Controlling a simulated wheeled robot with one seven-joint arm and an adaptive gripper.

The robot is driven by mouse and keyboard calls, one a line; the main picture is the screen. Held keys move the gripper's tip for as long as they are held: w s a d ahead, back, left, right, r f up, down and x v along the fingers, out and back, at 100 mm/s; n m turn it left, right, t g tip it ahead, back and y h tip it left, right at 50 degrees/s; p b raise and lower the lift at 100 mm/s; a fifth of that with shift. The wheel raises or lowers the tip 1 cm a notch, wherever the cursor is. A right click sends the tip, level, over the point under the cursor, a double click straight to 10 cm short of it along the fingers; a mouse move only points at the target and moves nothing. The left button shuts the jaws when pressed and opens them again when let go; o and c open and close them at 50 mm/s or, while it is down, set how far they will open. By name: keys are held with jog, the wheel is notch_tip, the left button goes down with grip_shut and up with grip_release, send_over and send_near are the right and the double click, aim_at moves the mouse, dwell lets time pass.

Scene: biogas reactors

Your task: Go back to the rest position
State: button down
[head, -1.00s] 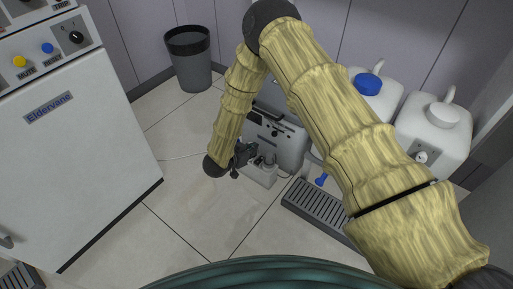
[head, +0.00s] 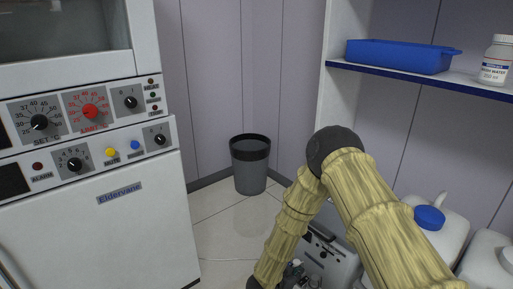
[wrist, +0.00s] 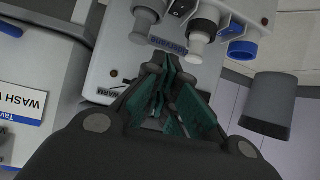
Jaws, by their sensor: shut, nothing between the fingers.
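My gripper (head: 294,272) is at the bottom edge of the head view, low in front of a grey-white boxy machine (head: 329,262). Only a small part of it shows there, past my bent arm. In the wrist view my gripper (wrist: 165,92) has its dark fingers with green pads drawn together and holds nothing. It points towards a white instrument (wrist: 125,65) with knobs and fittings, which appears upside down. I cannot tell the exact gap between fingertips and instrument. No marker of a rest position shows.
A white Eldervane cabinet (head: 95,225) with dials stands on the left. A grey bin (head: 250,168) stands by the back wall. A shelf at right bears a blue tray (head: 398,56) and a white bottle (head: 497,62). Blue-capped jug (head: 440,238) stands below. Floor between cabinet and machine is clear.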

jog(key=s+d+f+n+y, duration=0.35)
jog(key=s+f, duration=0.25)
jog(key=s, duration=0.4)
jog(key=s+d+n+g+y, duration=0.1)
jog(key=s+n+g+y, duration=0.25)
jog(key=s, duration=1.25)
jog(key=s+d+n+g+y, duration=0.2)
jog(key=s+g, duration=0.3)
jog(key=s, duration=1.1)
notch_tip(320, 180, up, 36)
jog(key=p, duration=3.6)
jog(key=shift+w+a+f+t, duration=0.2)
jog(key=shift+w+a+t, duration=0.05)
jog(key=shift+t, duration=0.1)
